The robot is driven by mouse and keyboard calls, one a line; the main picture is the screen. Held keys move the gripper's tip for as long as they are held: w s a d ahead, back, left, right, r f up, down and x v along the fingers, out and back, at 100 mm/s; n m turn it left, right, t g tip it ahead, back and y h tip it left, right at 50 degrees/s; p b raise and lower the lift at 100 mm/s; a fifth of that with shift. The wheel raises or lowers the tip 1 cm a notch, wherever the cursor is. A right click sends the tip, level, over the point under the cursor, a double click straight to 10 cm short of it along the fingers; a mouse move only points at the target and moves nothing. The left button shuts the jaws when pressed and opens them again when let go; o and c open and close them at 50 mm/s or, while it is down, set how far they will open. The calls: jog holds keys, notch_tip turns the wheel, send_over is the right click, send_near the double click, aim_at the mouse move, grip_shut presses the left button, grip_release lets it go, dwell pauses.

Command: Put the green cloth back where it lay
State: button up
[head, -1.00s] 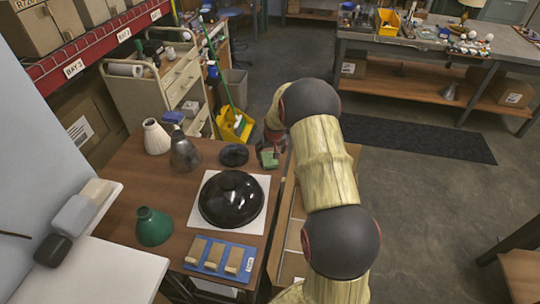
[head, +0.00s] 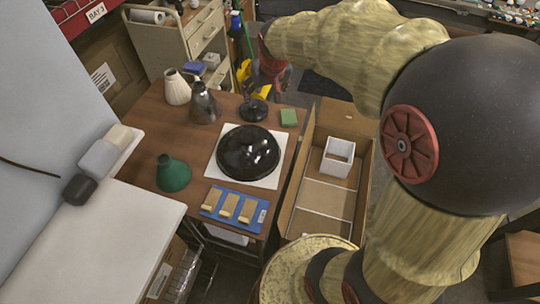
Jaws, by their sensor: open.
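The green cloth (head: 289,118) looks like a small folded block. It lies flat at the back right corner of the brown table (head: 145,135), right of a round black piece (head: 253,110). My gripper (head: 266,88) is at the far end of my arm, beyond the table's back edge and above and left of the cloth in the picture. Its jaws are open, and a clear gap shows between it and the cloth. I see nothing between the fingers, though they are small and dark here.
A glossy black dome (head: 248,152) sits on a white sheet (head: 216,168). Green (head: 173,174), white (head: 177,88) and grey (head: 204,104) shades stand to the left. A blue tray (head: 236,206) holds 3 tan blocks. An open cardboard box (head: 365,160) with a white bin (head: 338,157) adjoins the table's right.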

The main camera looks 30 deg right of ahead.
jog(key=s+a+r+n, duration=0.1)
jog(key=s+a, duration=0.3)
jog(key=s, duration=0.4)
jog(key=s+a+r, duration=0.2)
jog(key=s+a, duration=0.2)
jog(key=s, duration=0.4)
jog(key=s+a+r+n+y, duration=0.1)
jog(key=s+a, duration=0.3)
jog(key=s, duration=0.4)
jog(key=shift+a+r+n+t, duration=0.2)
jog(key=shift+r+n+t, duration=0.15)
jog(key=shift+r, duration=0.4)
